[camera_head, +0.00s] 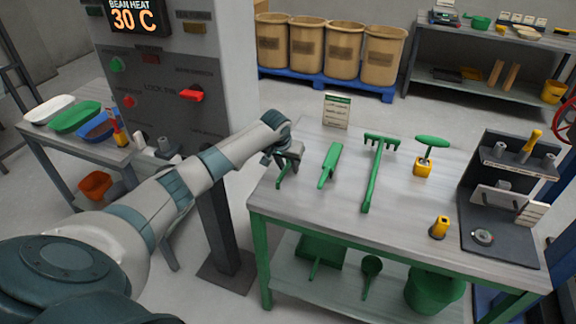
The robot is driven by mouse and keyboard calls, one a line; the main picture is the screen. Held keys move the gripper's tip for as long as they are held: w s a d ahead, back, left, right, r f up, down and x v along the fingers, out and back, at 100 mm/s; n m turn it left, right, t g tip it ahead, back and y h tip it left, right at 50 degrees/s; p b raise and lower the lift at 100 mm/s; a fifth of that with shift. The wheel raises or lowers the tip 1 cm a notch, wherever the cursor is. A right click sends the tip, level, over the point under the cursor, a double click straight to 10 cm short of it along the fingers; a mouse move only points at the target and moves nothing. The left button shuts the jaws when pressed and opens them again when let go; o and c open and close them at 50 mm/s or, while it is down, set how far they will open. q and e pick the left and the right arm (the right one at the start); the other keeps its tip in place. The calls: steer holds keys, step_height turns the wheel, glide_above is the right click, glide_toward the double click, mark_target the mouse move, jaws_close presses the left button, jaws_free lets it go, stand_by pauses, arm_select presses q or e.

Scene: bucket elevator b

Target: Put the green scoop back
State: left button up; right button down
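A green scoop-like hand tool (329,165) lies on the grey worktable (330,205), its narrow end toward the table's front edge. On the lower shelf are a green round-headed scoop (371,267) and a wide green pan with a handle (318,252). I cannot tell for certain which of these is the task's scoop. My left gripper (287,170) is over the table's left end, just left of the hand tool and apart from it. Its dark fingers look spread, and I see nothing held between them. My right gripper is not in view.
A long green rake (374,172), a green T-handled tool in a yellow block (423,168) and a small sign (337,110) stand or lie on the table. A dark station (500,190) fills its right end. A grey control column (180,75) stands left.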

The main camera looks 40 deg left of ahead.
arm_select(q)
steer(key=shift+r, duration=0.1)
steer(key=shift+s+r, duration=0.2)
steer(key=shift+r, duration=0.3)
steer(key=b+v, duration=0.3)
steer(key=v, duration=1.3)
